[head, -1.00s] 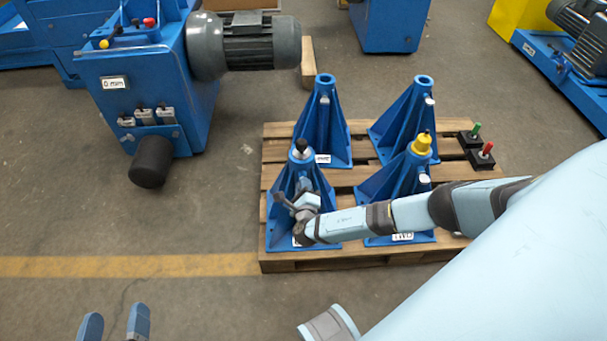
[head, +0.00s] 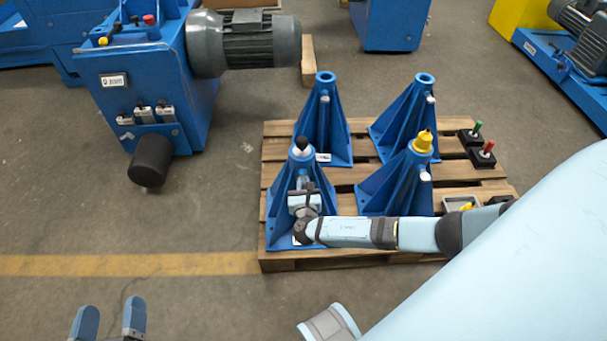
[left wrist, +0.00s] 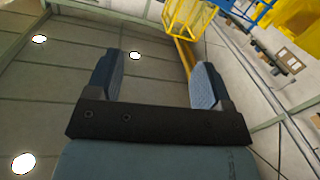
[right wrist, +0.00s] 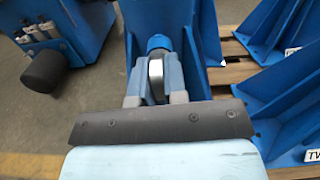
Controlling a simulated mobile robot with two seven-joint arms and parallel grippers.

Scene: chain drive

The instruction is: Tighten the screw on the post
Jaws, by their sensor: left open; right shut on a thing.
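Four blue ribbed posts stand on a wooden pallet. My right gripper (head: 303,185) is at the front-left post (head: 278,205), below its dark-and-white top. In the right wrist view, my right gripper (right wrist: 157,90) is shut on the screw (right wrist: 156,78), whose pale round head shows between the fingers. A blue round part (right wrist: 159,43) lies just beyond it. The screw's shaft is hidden. My left gripper (head: 109,318) is open and empty, low at the left, away from the posts; its spread fingers also show in the left wrist view (left wrist: 158,82).
The pallet (head: 350,258) also holds a yellow-capped post (head: 405,185), red and green pieces in black bases (head: 482,158), and a grey tray (head: 450,203). A blue machine with a motor (head: 250,45) stands back left.

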